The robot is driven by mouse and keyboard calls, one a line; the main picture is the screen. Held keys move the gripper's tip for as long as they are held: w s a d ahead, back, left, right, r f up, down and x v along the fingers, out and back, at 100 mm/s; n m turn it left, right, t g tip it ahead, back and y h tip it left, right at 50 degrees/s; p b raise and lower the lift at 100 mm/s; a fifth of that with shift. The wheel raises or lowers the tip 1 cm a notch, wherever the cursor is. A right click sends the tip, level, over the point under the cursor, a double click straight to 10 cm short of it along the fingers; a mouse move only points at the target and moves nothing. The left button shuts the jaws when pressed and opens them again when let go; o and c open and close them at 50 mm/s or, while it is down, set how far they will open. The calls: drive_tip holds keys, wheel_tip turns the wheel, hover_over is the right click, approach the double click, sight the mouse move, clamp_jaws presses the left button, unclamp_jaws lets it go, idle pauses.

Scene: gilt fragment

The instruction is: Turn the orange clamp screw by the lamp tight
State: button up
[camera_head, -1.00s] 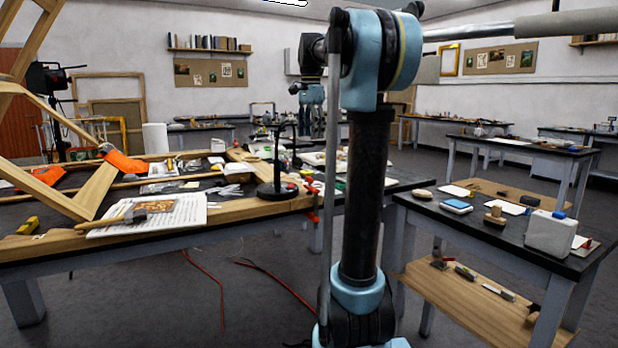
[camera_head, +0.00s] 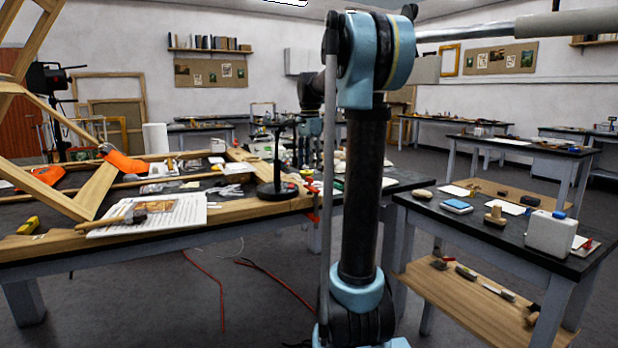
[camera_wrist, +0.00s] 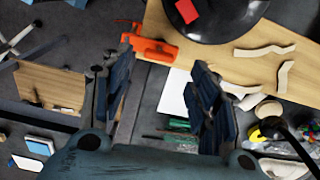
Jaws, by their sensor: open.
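In the wrist view an orange clamp (camera_wrist: 150,48) sits at the edge of a wooden board, beside the round black lamp base (camera_wrist: 215,12). My gripper (camera_wrist: 163,65) is open and empty, its two dark blue fingers spread just below the clamp in the picture. The gap between fingertips and clamp cannot be judged. In the head view the black lamp (camera_head: 277,150) stands on the left table near its right corner. A small part of the orange clamp (camera_head: 314,207) shows at that table edge, close to my arm.
White paper (camera_wrist: 175,92), screwdrivers and pale wooden pieces (camera_wrist: 265,50) lie near the clamp. A wooden frame with orange clamps (camera_head: 124,165) fills the left table. A side table (camera_head: 455,228) stands right. Red cables (camera_head: 205,275) lie on the floor.

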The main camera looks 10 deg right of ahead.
sight(309, 177)
drive_tip(key=shift+f, duration=2.75)
drive_tip(key=c, duration=1.1)
